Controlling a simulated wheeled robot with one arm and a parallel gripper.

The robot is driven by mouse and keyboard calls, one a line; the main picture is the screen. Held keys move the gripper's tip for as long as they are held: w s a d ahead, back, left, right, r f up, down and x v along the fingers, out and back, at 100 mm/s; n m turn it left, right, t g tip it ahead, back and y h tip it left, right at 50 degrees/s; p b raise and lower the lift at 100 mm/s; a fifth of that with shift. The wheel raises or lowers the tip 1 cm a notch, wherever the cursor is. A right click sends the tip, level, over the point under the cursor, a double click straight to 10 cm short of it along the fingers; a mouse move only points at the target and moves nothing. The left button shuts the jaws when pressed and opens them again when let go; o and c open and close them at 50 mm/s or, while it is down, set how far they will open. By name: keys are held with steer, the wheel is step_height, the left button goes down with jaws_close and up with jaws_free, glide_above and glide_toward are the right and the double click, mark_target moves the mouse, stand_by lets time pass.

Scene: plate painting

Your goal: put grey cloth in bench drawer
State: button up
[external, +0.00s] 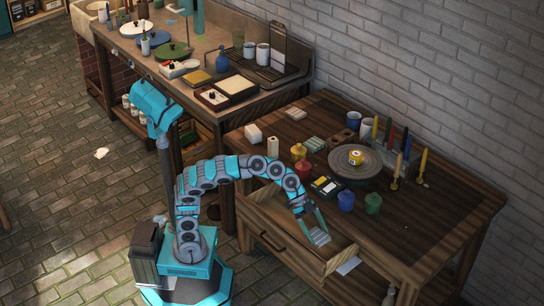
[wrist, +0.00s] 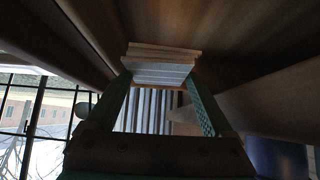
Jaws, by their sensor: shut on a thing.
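The grey cloth (external: 319,237) is a small folded, light grey stack with pale stripes. My gripper (external: 313,222) is shut on it. In the wrist view the cloth (wrist: 160,70) sits between the two teal fingertips, with wooden surfaces close around it. The bench drawer (external: 262,235) is pulled open at the front of the right workbench. The cloth is over or within the drawer's opening; I cannot tell whether it touches the drawer floor. My arm hides part of the drawer's inside.
A white sheet (external: 348,265) shows beside the drawer. The bench's front right is clear.

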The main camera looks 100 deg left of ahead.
steer(key=shift+f+b, duration=0.35)
steer(key=shift+f, duration=2.95)
steer(key=shift+f, duration=0.2)
steer(key=o, duration=1.2)
steer(key=shift+r, duration=0.1)
steer(key=shift+r, duration=0.2)
steer(key=v, duration=1.2)
steer(key=shift+p, duration=0.3)
